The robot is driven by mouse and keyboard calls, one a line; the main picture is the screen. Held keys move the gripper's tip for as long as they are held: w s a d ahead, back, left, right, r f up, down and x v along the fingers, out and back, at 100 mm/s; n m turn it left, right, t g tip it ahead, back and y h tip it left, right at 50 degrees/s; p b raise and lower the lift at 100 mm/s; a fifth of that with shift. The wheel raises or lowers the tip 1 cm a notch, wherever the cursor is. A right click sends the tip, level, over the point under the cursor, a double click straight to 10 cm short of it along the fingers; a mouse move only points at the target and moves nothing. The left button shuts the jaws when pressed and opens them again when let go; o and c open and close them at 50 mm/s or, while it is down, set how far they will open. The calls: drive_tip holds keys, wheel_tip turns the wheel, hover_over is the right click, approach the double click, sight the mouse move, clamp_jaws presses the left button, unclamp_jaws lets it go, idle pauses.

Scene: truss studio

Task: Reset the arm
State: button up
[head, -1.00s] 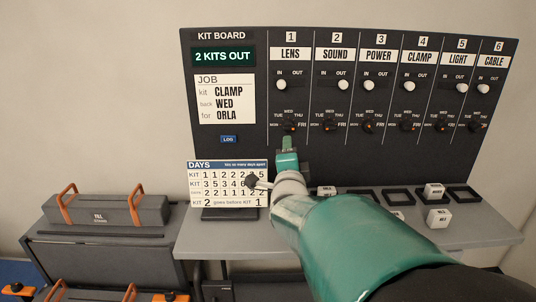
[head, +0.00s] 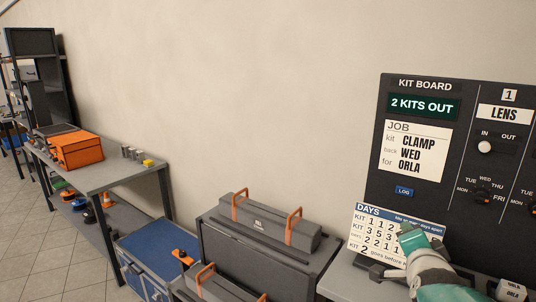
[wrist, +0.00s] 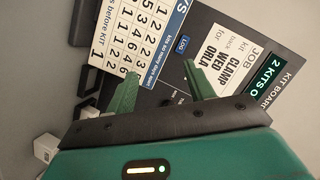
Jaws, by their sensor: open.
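My gripper (wrist: 160,85) is open and empty in the wrist view, its two green fingers spread apart in front of the kit board. In the head view my green and grey arm end (head: 425,255) is at the lower right, in front of the DAYS card (head: 385,230) and hiding part of it. The kit board (head: 412,192) stands upright at the right, cut off by the picture edge. It reads 2 KITS OUT, with a job card (head: 413,150) saying CLAMP, WED, ORLA. The LENS column shows a white switch at IN and a dark day dial.
A grey case with orange handles (head: 262,232) lies left of the board's shelf (head: 345,283). A blue chest (head: 155,262) stands beside it. Further left, a table (head: 105,173) bears an orange box (head: 80,150). White blocks sit at the shelf's right.

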drive_tip(key=s+a+f+n+g+y, duration=0.3)
drive_tip(key=s+a+n, duration=0.4)
drive_tip(key=a, duration=0.3)
drive_tip(key=s+a+f+n+g+y, duration=0.3)
drive_tip(key=s+a+n+g, duration=0.1)
drive_tip(key=s+a+n, duration=0.4)
drive_tip(key=shift+a+f+n+g, duration=0.25)
drive_tip(key=shift+a+n+g, duration=0.15)
drive_tip(key=shift+a+n, duration=0.35)
drive_tip(key=shift+a, duration=0.1)
drive_tip(key=shift+c, duration=0.2)
drive_tip(key=c, duration=0.3)
drive_tip(key=shift+m, duration=0.25)
